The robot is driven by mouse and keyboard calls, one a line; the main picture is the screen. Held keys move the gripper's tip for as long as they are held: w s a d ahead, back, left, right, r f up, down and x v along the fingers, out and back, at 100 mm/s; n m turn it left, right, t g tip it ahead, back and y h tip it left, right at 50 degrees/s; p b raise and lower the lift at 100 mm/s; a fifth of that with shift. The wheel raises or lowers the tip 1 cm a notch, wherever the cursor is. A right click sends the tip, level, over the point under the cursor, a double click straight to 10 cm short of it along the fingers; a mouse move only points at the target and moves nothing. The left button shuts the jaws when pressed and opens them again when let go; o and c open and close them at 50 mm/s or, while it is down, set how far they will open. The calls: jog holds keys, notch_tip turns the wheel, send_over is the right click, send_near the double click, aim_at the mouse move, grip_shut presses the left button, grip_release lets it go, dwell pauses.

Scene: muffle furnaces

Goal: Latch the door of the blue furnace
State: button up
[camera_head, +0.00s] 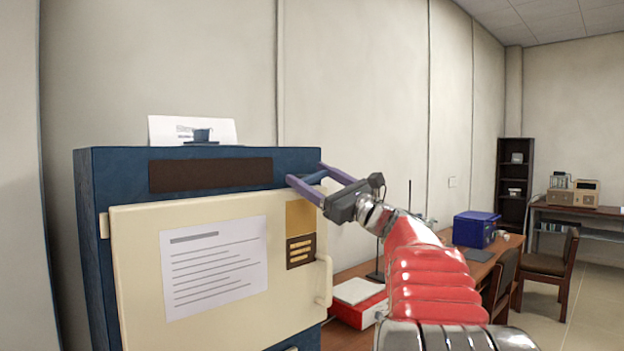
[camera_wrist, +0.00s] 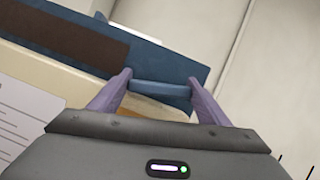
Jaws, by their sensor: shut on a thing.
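The blue furnace (camera_head: 84,210) stands at the left in the head view, with a cream door (camera_head: 140,262) on its front. The door lies against or close to the front; I cannot tell whether a gap is left. A cream handle (camera_head: 324,281) is on the door's right side. My gripper (camera_head: 306,173) is at the upper right corner of the furnace, shut on a blue latch bar (camera_head: 314,177). In the wrist view the latch bar (camera_wrist: 160,91) spans between the two purple fingers, above the door's top edge. The bar's far ends are hidden by the fingers.
A paper card (camera_head: 165,130) with a small dark object stands on the furnace top. To the right, a wooden table (camera_head: 482,266) holds a blue box (camera_head: 475,229) and a red-and-white box (camera_head: 357,303). Chairs and a dark shelf (camera_head: 512,190) stand farther back.

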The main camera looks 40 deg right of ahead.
jog(key=o, duration=1.1)
jog(key=shift+c, duration=0.2)
jog(key=v, duration=1.4)
jog(key=shift+w, duration=0.1)
